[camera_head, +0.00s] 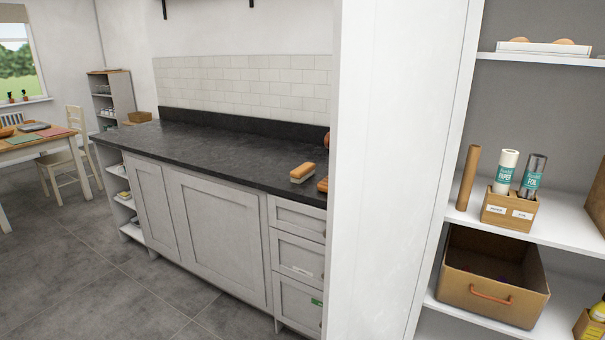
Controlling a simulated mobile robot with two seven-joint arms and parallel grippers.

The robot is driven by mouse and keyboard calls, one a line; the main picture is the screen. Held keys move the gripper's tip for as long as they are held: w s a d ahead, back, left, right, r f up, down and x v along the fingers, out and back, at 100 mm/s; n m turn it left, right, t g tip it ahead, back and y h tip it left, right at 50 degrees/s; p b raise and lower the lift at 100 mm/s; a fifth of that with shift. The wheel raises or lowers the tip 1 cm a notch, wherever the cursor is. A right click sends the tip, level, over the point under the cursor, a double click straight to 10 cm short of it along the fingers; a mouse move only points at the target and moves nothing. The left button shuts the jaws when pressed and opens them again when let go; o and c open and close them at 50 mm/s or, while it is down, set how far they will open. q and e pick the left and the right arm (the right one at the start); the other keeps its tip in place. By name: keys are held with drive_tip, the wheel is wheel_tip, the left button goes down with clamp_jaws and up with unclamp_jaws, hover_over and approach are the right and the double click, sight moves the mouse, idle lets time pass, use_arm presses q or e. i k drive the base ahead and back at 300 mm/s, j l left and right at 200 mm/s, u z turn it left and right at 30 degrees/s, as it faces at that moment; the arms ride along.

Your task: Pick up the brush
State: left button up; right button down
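A small block-shaped thing that looks like the brush (302,172), with an orange-brown wooden top and a pale lower part, lies on the dark countertop (215,148). It is near the counter's front edge, close to the white upright panel. Neither of my grippers is in view.
An orange-brown item (323,185) beside it is partly hidden by the white panel (385,170). Shelves at right hold a roll box (508,211) and a cardboard bin (490,290). A dining table (35,147) and chair (70,165) stand far left. Floor before the cabinets is clear.

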sight(299, 175)
drive_tip(key=k+j+z, duration=0.1)
drive_tip(key=j+z, duration=0.15)
drive_tip(key=k+j+z, duration=0.25)
drive_tip(key=j, duration=0.15)
drive_tip(key=u, duration=0.45)
drive_tip(key=i+j+u, duration=0.1)
drive_tip(key=i+u, duration=0.5)
drive_tip(key=i, duration=1.4)
drive_tip(key=i+z, duration=0.3)
drive_tip(key=i+j+z, duration=0.3)
drive_tip(key=i, duration=0.2)
drive_tip(key=l, duration=0.05)
